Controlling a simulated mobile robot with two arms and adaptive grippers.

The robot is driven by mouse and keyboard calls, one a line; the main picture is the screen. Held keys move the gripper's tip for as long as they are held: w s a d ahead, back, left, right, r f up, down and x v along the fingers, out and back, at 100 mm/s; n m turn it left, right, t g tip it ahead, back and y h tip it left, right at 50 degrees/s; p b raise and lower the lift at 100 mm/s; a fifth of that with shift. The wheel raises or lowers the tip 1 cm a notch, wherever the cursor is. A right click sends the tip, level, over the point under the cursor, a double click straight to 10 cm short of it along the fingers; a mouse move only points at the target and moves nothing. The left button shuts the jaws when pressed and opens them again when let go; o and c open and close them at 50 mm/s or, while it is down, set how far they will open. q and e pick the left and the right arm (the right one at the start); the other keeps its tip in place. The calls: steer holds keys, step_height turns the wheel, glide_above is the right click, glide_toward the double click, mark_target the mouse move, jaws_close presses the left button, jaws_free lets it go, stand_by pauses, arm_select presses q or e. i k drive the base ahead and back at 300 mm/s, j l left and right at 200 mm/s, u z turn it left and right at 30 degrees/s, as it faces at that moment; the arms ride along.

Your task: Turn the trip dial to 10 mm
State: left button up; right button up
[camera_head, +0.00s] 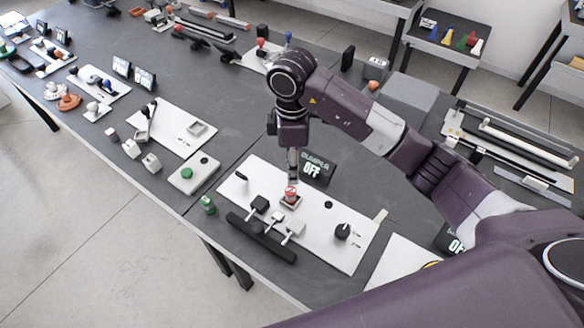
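A white panel (318,241) lies on the grey table near its front edge. On its right part is a black knob (342,231) with small marks beside it, which looks like a dial; the marks are too small to read. A red button (291,193) on a pale base stands on the same panel, left of the knob. My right gripper (292,178) points down just above the red button, to the left of the knob. I cannot tell whether it touches the button or how far its fingers are apart. My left gripper is not in view.
A black display (318,168) reading "BUMPER OFF" stands behind the panel. Black and white levers (259,203) and a dark bar (261,238) are at its front left. My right arm covers the table on the right.

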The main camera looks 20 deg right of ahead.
mark_target(342, 232)
steer(key=k+j, duration=0.2)
steer(key=k, duration=0.3)
steer(key=k+j, duration=0.2)
steer(key=k, duration=0.25)
